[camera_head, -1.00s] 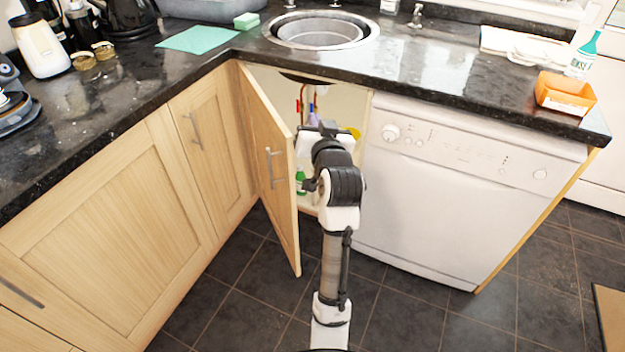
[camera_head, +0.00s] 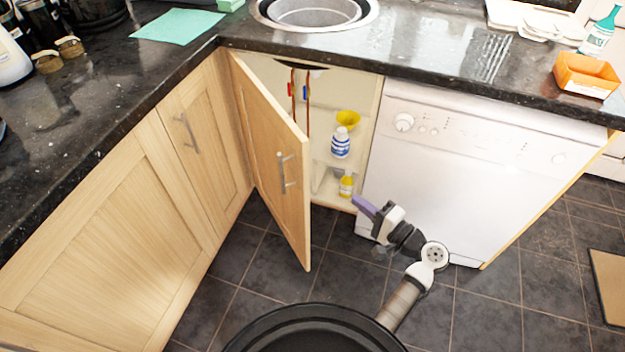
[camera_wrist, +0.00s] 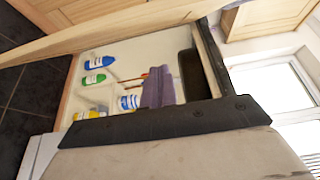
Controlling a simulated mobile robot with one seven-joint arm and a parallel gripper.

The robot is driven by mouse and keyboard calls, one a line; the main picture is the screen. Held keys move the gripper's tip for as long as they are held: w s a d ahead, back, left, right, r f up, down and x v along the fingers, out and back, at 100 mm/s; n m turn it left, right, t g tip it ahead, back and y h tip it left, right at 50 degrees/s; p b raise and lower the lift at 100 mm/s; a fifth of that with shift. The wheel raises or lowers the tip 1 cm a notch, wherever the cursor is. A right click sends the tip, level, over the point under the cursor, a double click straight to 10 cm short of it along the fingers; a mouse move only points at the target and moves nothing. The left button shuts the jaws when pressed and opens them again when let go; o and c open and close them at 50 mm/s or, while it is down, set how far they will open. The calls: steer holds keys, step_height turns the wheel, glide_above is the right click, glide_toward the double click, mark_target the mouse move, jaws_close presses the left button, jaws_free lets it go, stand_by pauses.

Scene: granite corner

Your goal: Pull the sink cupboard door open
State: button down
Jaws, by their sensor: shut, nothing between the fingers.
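The sink cupboard door (camera_head: 268,150) is light wood and stands wide open, swung out to the left. Its metal bar handle (camera_head: 283,172) is on the outer face, near the free edge. The cupboard interior (camera_head: 357,105) shows to the right of the door. My gripper (camera_head: 364,206), with purple fingers, is low in front of the opening's right side, apart from the door and handle. Its fingers are shut and empty, and they also show in the wrist view (camera_wrist: 158,88), pointing toward the cupboard inside.
The white dishwasher (camera_head: 470,165) is close on the right. The dark tiled floor (camera_head: 255,262) is clear ahead of the door.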

steer(key=w+a+p, duration=0.4)
steer(key=a, duration=0.6)
steer(key=shift+w+a, duration=0.25)
steer(key=shift+w, duration=0.15)
